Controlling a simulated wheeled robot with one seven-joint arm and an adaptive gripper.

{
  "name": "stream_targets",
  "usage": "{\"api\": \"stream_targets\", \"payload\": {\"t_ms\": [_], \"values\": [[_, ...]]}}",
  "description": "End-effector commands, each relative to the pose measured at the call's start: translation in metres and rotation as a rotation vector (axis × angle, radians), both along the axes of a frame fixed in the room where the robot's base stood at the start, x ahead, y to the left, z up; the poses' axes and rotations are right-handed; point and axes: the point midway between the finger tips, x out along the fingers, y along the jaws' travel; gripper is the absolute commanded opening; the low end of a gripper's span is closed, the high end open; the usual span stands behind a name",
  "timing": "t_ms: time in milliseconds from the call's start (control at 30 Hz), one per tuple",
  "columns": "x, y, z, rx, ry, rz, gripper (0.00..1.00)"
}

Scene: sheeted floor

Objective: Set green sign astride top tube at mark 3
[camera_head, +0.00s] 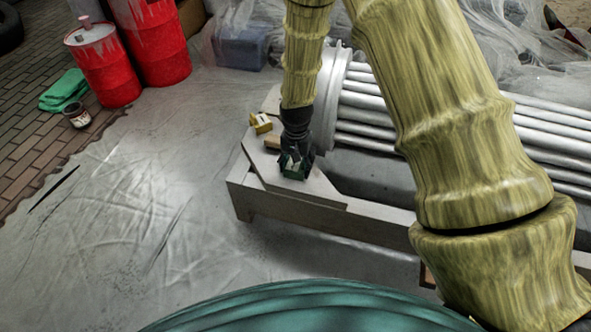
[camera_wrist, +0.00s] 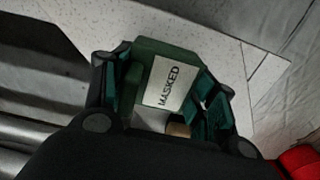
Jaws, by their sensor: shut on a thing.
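My gripper (camera_head: 297,158) is shut on the green sign (camera_head: 291,173), at the pale board on the near end of the tube bundle. In the wrist view the sign (camera_wrist: 145,48) sits between the dark green finger pads of my gripper (camera_wrist: 168,92). I cannot make out the top tube's mark 3.
A yellow sign (camera_head: 260,122) stands on the board's far part, left of my gripper. A ribbed end ring (camera_head: 332,95) stands close behind my gripper. Red drums (camera_head: 103,65), a paint can (camera_head: 77,115) and green cloth (camera_head: 64,90) are far left. The sheeted floor in front is mostly clear.

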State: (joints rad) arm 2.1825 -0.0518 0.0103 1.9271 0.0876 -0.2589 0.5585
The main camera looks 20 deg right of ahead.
Motion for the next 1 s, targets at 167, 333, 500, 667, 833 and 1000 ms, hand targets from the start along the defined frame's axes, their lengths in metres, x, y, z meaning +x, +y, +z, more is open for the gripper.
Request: {"api": "stream_targets", "payload": {"t_ms": [167, 333, 500, 667, 833, 1000], "values": [[0.0007, 0.0001, -0.0129, 0.0, -0.001, -0.001, 0.31], [0.0005, 0.0, -0.0121, 0.0, -0.001, -0.001, 0.31], [0.0003, 0.0, -0.0146, 0.0, -0.001, 0.0, 0.63], [0.0003, -0.0001, -0.0145, 0.0, -0.001, 0.0, 0.8], [0.0002, 0.0, -0.0145, 0.0, -0.001, 0.0, 0.8], [0.0003, 0.0, -0.0128, 0.0, -0.001, 0.0, 0.8]]}}
